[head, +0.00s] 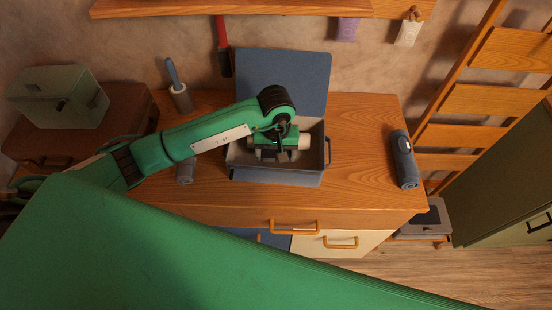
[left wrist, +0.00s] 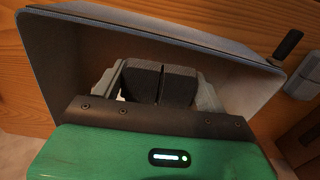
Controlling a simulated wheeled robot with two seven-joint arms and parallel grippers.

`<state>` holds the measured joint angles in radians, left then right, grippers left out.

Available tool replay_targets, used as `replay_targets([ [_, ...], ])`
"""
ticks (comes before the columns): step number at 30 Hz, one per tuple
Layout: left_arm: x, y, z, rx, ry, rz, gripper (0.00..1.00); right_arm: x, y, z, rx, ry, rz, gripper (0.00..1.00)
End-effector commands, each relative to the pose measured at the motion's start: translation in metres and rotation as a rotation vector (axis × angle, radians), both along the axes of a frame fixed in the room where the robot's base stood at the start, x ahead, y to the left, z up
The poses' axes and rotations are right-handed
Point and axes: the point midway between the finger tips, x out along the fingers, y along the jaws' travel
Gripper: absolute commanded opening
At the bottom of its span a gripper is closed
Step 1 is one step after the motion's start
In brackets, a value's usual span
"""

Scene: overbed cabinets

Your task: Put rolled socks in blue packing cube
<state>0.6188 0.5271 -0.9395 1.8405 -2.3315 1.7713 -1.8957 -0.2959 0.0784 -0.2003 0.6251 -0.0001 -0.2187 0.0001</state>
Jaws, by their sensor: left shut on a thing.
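The blue packing cube (head: 318,179) stands on the wooden cabinet top, its blue-grey lid (head: 283,82) raised against the wall. Its pale inside wall also shows in the left wrist view (left wrist: 235,80). My left gripper (head: 275,154) points down inside the cube's opening, its dark fingers (left wrist: 162,85) close together. It is shut on a cream-coloured thing (head: 304,142), apparently the rolled socks, mostly hidden by the gripper. Only a small pale bit (left wrist: 120,96) shows beside the fingers in the left wrist view. I cannot tell whether it touches the cube's floor. My right gripper is not in view.
A grey roll (head: 185,172) lies left of the cube, partly under my arm. A lint roller (head: 179,92) stands behind it. A green case (head: 60,97) sits at left. The top right of the cube is clear.

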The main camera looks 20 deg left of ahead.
Motion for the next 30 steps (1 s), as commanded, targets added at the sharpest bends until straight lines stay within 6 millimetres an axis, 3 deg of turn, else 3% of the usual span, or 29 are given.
replay_targets([
  [9, -0.001, 0.0, -0.039, 0.0, 0.002, 0.001, 0.52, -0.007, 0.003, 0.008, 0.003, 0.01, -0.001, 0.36],
  [20, 0.0, 0.0, -0.045, 0.001, -0.001, 0.0, 0.52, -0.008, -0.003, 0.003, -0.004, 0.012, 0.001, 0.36],
  [21, 0.0, 0.0, -0.045, 0.001, -0.001, 0.0, 0.76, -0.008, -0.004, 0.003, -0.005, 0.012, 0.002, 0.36],
  [24, 0.0, 0.0, -0.044, 0.0, 0.0, 0.0, 0.96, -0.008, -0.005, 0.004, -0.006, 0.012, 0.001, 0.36],
  [30, 0.0, 0.0, -0.043, 0.0, 0.0, 0.0, 0.96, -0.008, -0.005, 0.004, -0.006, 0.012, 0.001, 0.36],
])
